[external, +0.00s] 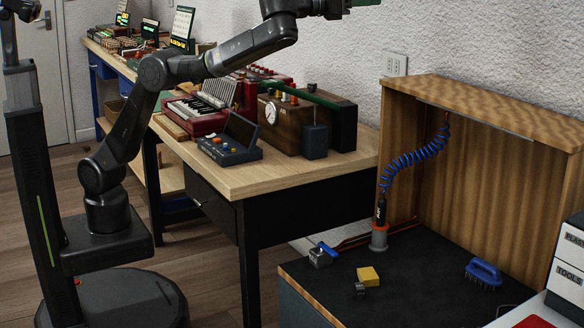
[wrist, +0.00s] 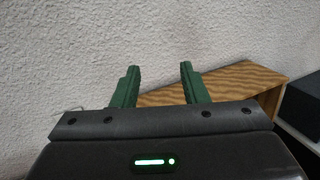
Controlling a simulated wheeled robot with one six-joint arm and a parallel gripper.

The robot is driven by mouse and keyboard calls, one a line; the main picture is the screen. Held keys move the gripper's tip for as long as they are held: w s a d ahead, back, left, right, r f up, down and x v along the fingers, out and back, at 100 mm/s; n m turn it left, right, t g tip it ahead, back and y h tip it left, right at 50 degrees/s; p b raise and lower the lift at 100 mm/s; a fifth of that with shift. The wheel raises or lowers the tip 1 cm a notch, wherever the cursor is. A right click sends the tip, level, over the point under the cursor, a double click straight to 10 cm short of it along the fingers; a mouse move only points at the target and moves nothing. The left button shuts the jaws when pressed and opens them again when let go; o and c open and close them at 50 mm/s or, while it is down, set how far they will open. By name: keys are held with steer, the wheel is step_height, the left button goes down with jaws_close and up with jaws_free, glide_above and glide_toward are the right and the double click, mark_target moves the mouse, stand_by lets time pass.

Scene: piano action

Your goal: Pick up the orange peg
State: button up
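My gripper (wrist: 159,70) shows in the wrist view with its two green fingers apart and nothing between them. It points toward the white wall, above a wooden cabinet top. In the external view only a green bit of it shows at the top edge; its fingertips are out of frame. I cannot single out the orange peg for certain. Small orange spots show on the dark control box (external: 232,154) on the wooden table and on top of the brown wooden box with a dial (external: 282,123). They are too small to tell whether one is a peg.
The wooden table (external: 300,172) also bears a red keyboard device (external: 190,117). At right, a wood-walled booth (external: 510,190) has a black worktop (external: 420,285) with a yellow block (external: 368,275), a blue brush (external: 484,272) and a coiled blue hose (external: 415,160). My arm reaches above the table.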

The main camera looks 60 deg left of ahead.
steer(key=w+a+r+m+h+p, duration=0.5)
steer(key=w+a+r+m+p, duration=0.15)
steer(key=w+r+p, duration=0.3)
steer(key=w+a+f+m+g+h+p, duration=0.1)
steer(key=w+a+f+m+g+p, duration=0.4)
steer(key=a+f+m+g+p, duration=0.15)
steer(key=s+a+f+m+g+y+p, duration=0.1)
steer(key=a+f+g+p, duration=0.1)
steer(key=a+f+p, duration=0.3)
steer(key=s+a+f+g+y+p, duration=0.1)
steer(key=a+f+g+y+p, duration=0.2)
steer(key=a, duration=0.4)
steer(key=s+a+f+n+g+y+p, duration=0.1)
steer(key=s+a+f+g+p, duration=0.25)
steer(key=a, duration=0.55)
steer(key=s+a+f+n+g+y+p, duration=0.1)
steer(key=s+a+f+g+y, duration=0.2)
steer(key=s+a, duration=0.4)
steer(key=h, duration=0.1)
glide_toward(295, 100)
steer(key=shift+w+a+f, duration=0.15)
steer(key=shift+w+f, duration=0.15)
steer(key=shift+f, duration=0.35)
steer(key=shift+p+x, duration=0.9)
steer(key=shift+x, duration=2.4)
steer(key=shift+s, duration=0.15)
jaws_close()
